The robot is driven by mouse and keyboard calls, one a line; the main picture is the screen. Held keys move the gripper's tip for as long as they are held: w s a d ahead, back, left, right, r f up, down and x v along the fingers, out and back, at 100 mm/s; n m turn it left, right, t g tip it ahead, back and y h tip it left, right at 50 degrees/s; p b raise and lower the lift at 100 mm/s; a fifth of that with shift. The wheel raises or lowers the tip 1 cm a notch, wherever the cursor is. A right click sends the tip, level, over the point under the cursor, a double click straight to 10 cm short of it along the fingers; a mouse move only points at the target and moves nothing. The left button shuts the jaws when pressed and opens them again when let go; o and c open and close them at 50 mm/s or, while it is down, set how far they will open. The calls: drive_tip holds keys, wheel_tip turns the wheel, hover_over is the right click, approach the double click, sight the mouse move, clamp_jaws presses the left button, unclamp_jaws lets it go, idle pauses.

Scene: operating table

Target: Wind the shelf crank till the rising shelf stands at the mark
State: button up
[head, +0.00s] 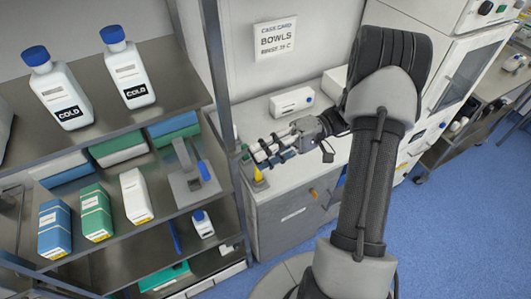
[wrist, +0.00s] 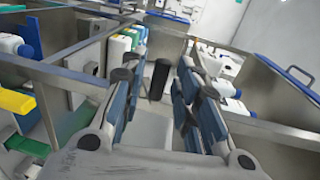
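My gripper (head: 254,157) reaches left over the white counter, close to the metal shelf post. In the wrist view my gripper (wrist: 158,98) has its fingers wide apart. A dark upright cylinder (wrist: 160,76), perhaps the crank's handle, shows between and beyond them; I cannot tell whether any finger touches it. The rest of the crank is not clearly visible. A shelf rack stands at left, with an upper shelf (head: 180,75) and a middle shelf (head: 150,232). I cannot tell which shelf rises, and I cannot make out the mark.
Two white COLD bottles (head: 127,68) stand on the upper shelf. Blue, green and white cartons (head: 96,212) and a grey device with a blue handle (head: 188,175) are on the middle shelf. A yellow object (head: 260,180) and a white box (head: 291,102) are on the counter. Blue floor (head: 465,220) is clear at right.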

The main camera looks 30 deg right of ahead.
drive_tip(key=shift+d, duration=0.1)
drive_tip(key=d, duration=0.5)
drive_tip(key=d+r, duration=0.1)
drive_tip(key=d, duration=0.1)
drive_tip(key=shift+d, duration=0.2)
